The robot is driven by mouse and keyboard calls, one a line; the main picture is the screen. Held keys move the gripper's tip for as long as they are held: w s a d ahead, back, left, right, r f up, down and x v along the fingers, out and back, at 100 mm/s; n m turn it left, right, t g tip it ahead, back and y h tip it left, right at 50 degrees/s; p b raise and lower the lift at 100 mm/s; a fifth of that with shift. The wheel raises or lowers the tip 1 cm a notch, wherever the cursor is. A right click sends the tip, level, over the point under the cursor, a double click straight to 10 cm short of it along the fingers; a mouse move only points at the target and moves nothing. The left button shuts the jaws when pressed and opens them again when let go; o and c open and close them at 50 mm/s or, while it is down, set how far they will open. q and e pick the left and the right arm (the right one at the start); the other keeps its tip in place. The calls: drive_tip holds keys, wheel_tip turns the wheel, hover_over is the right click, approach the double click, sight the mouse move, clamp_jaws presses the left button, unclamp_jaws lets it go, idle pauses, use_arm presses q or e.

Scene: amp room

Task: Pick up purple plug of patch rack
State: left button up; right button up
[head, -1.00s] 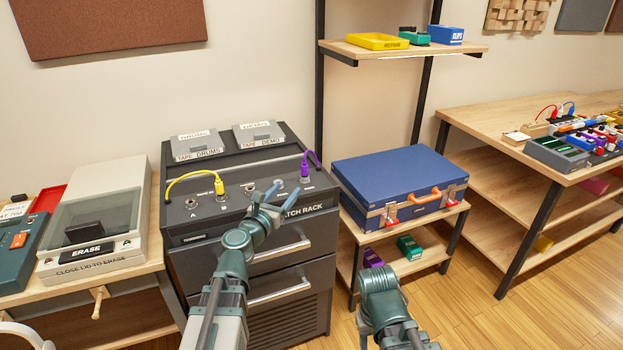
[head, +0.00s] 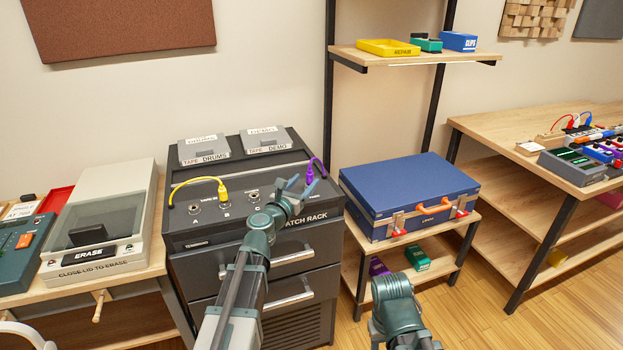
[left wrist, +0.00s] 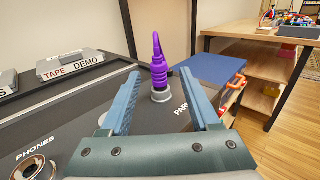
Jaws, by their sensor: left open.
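The purple plug (head: 309,175) stands upright in a socket at the right end of the patch rack (head: 325,201), its purple cable curving up and back. In the left wrist view the purple plug (left wrist: 159,72) shows between and beyond the two fingers. My left gripper (head: 297,184) is open and empty, just in front of the plug; the left wrist view shows its blue fingers (left wrist: 160,98) spread. The fingers do not touch the plug as far as I can see. My right arm shows at the lower right, but its fingertips are not visible.
A yellow plug (head: 222,188) sits in another socket to the left. Two tape boxes, DRUMS (head: 204,149) and DEMO (head: 265,139), lie at the back of the rack. A blue case (head: 409,190) stands on a low shelf to the right, and an eraser unit (head: 105,212) to the left.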

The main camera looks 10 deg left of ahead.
sight(308, 177)
use_arm(q)
drive_tip(key=w, duration=0.4)
drive_tip(key=shift+d+r, duration=0.1)
drive_tip(key=shift+d, duration=0.15)
drive_tip(key=shift+w+d, duration=0.15)
drive_tip(key=shift+w, duration=0.2)
drive_tip(key=shift+s, duration=0.1)
clamp_jaws()
